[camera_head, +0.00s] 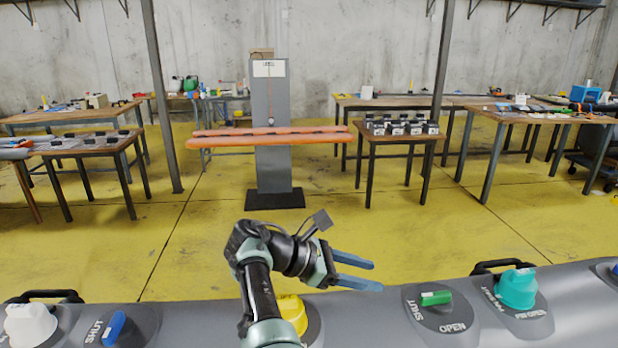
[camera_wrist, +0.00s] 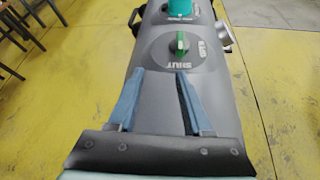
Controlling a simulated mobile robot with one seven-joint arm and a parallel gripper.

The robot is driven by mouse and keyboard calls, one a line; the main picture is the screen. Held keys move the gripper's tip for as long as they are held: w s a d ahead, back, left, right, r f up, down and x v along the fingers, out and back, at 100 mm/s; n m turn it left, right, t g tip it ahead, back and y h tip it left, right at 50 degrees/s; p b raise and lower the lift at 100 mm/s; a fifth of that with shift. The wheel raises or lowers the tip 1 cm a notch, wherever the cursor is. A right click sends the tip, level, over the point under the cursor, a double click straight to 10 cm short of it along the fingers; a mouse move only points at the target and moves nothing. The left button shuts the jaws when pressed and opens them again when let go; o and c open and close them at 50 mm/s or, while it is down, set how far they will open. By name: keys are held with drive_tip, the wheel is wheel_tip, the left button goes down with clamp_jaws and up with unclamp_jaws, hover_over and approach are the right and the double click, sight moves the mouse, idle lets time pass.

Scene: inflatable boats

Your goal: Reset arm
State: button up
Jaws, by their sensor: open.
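My gripper (camera_head: 366,275) is open and empty, its two blue fingers apart, above the grey inflatable boat tube (camera_head: 390,312). It also shows in the wrist view (camera_wrist: 160,72), where the fingers reach over the tube toward a valve with a green handle (camera_wrist: 180,43). That green handle (camera_head: 436,298) lies between the SHUT and OPEN marks in the head view, to the right of my gripper. A gap separates the fingers from the handle. A yellow valve (camera_head: 292,312) is partly hidden behind my arm.
A blue-handled valve (camera_head: 114,328), a white valve (camera_head: 30,324) and a teal valve (camera_head: 517,287) sit along the tube. A grey post (camera_head: 271,130) and several tables stand behind on the yellow floor (camera_head: 200,230). Open floor lies between them and the boat.

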drive_tip(key=w+a+r+m+t+y+p, duration=0.1)
drive_tip(key=w+a+r+t+y, duration=0.2)
drive_tip(key=a, duration=0.4)
drive_tip(key=w+a+r+m+t+y+p, duration=0.1)
drive_tip(key=w+a+r+m+t+y, duration=0.2)
drive_tip(key=a, duration=0.4)
drive_tip(key=a+r+m+t+y+p, duration=0.1)
drive_tip(key=a+r+m+t+y, duration=0.35)
drive_tip(key=r, duration=0.95)
drive_tip(key=s+a+r+m+t+y+p, duration=0.1)
drive_tip(key=s+r+t, duration=0.3)
drive_tip(key=r, duration=0.3)
drive_tip(key=s+r+m+t+y+p, duration=0.1)
drive_tip(key=s+r+m+t+y, duration=0.1)
drive_tip(key=s+r+t, duration=0.4)
drive_tip(key=s+d+r+m+t, duration=0.2)
drive_tip(key=s+r+m, duration=0.1)
drive_tip(key=s+r, duration=0.4)
drive_tip(key=s+d+r+m+t+h, duration=0.1)
drive_tip(key=s+d+r+m+t, duration=0.2)
drive_tip(key=s+r, duration=0.5)
drive_tip(key=s, duration=0.4)
drive_tip(key=shift+s+d+r+p, duration=0.25)
drive_tip(key=shift+s+p, duration=0.05)
drive_tip(key=shift+p, duration=0.1)
